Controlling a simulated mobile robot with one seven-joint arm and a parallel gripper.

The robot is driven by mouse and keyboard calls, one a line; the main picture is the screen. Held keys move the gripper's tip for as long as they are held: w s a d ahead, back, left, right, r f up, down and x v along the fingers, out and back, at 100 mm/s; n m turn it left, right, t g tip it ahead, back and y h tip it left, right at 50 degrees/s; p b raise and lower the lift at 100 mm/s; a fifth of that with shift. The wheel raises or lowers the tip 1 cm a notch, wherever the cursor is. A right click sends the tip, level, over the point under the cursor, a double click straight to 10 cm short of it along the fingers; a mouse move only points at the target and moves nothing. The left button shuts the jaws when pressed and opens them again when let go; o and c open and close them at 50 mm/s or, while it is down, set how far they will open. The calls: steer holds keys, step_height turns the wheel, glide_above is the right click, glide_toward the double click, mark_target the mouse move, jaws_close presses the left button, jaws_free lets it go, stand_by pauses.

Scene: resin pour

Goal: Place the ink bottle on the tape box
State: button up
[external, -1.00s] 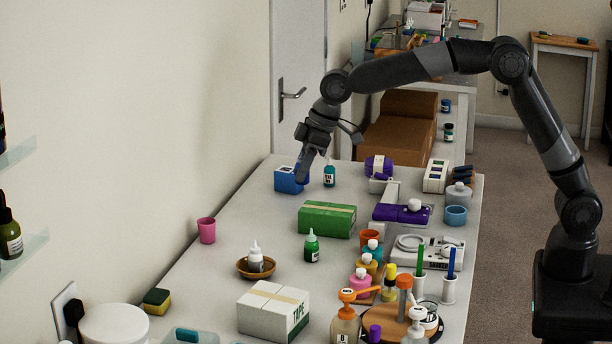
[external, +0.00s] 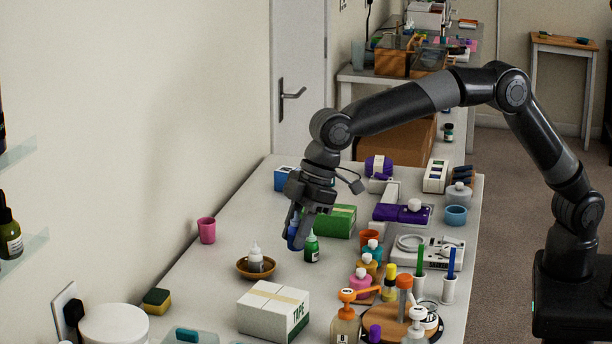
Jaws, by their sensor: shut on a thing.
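The tape box (external: 262,308), white with a tan strip and "TAPE" in green on its side, sits on the near part of the table. My gripper (external: 298,242) is shut on a small blue bottle, which I take to be the ink bottle (external: 292,233). It is held above the table, behind and slightly right of the tape box and apart from it. The fingers hide much of the bottle, and its label cannot be read.
A green bottle (external: 312,249) stands just right of my gripper, and a green box (external: 340,221) lies behind it. A brown bowl (external: 243,268) with a white bottle (external: 256,258) is at left. Several bottles and an orange pump crowd the right. The tape box's top is clear.

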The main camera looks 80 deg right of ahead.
steer(key=a+f, duration=0.2)
steer(key=a, duration=0.2)
steer(key=shift+s+a+f, duration=0.2)
steer(key=shift+a+f, duration=0.15)
steer(key=shift+f, duration=2.05)
steer(key=shift+f, duration=0.1)
steer(key=o, duration=1)
steer(key=shift+c, duration=0.2)
steer(key=v, duration=1.2)
